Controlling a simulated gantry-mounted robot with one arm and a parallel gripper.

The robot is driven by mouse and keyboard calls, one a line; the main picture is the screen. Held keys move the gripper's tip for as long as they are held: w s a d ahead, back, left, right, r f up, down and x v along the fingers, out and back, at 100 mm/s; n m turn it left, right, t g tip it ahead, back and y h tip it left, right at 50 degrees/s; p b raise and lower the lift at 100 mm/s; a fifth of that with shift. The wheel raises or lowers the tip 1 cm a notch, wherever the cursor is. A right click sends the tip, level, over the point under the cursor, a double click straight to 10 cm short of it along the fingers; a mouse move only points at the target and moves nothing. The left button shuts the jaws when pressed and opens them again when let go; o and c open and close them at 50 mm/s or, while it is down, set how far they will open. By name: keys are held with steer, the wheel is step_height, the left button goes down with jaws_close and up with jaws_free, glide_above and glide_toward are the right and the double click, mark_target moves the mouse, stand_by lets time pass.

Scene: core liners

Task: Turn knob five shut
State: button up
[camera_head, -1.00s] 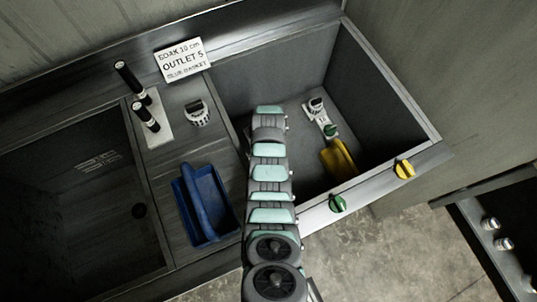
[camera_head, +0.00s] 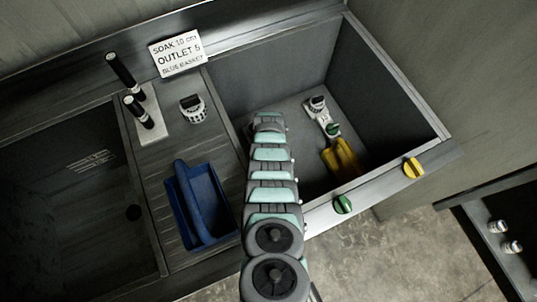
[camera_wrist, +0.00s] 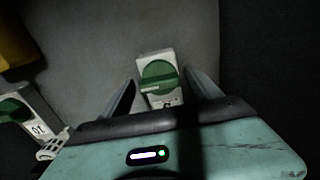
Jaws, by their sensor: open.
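In the wrist view a green round knob (camera_wrist: 159,76) with a raised bar sits on a pale block (camera_wrist: 146,59). The small marking below it is too blurred to read. My gripper (camera_wrist: 160,80) is open, with one dark finger on each side of this block; I cannot tell whether they touch it. In the head view my arm reaches into the right basin (camera_head: 285,75) and hides the gripper and this knob. A second green knob (camera_wrist: 12,110) sits on a pale block at the left of the wrist view, beside a label that looks like 10.
The right basin also holds a pale fitting with a green knob (camera_head: 333,129) and a yellow basket (camera_head: 340,158). A green knob (camera_head: 343,204) and a yellow knob (camera_head: 413,167) are on the front rim.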

steer(key=c, duration=1.4)
